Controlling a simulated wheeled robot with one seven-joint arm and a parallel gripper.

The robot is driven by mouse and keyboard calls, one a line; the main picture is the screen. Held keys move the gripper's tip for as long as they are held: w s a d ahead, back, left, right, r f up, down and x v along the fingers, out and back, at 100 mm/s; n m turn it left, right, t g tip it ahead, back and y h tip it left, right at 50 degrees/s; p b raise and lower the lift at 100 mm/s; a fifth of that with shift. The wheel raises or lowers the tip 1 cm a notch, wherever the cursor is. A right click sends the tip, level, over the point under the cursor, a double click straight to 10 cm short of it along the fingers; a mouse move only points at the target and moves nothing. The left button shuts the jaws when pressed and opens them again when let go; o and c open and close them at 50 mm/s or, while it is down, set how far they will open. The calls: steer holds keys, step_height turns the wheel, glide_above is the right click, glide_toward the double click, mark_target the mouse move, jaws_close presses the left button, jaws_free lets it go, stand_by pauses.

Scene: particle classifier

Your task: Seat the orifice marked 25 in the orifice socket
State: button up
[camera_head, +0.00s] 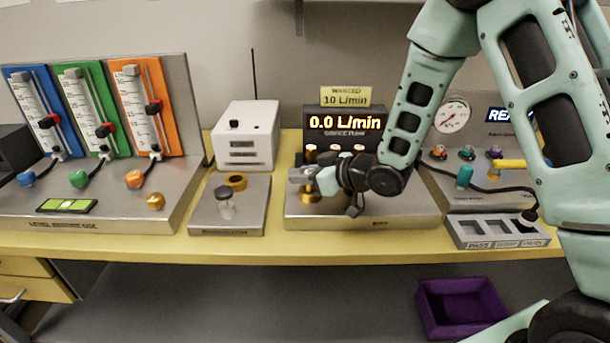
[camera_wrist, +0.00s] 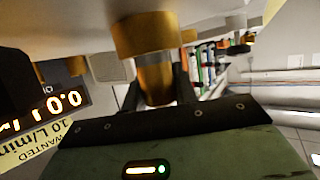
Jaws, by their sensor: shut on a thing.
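My gripper (camera_head: 304,176) is at the flow meter station, above its grey metal plate (camera_head: 370,209) and in front of the lit display. It is shut on a brass piece (camera_head: 309,194), whose lower part shows beneath the fingers. In the wrist view this brass piece (camera_wrist: 148,36) has a wide part and a narrower neck, and the neck sits between the two fingers (camera_wrist: 157,90). I cannot read a number on it. The orifice socket cannot be made out for certain, and whether the brass piece touches the plate is unclear.
The display (camera_head: 344,128) reads 0.0 L/min under a sign (camera_head: 345,96) saying wanted 10 L/min. A grey tray (camera_head: 258,213) at left holds a brass ring (camera_head: 236,181) and a small weight-like piece (camera_head: 225,206). A gauge station with a sorting tray (camera_head: 462,240) stands at right.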

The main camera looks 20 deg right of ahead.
steer(key=shift+f, duration=0.1)
steer(key=o, duration=0.6)
steer(key=shift+f, duration=0.1)
steer(key=o, duration=0.5)
steer(key=shift+c, duration=0.2)
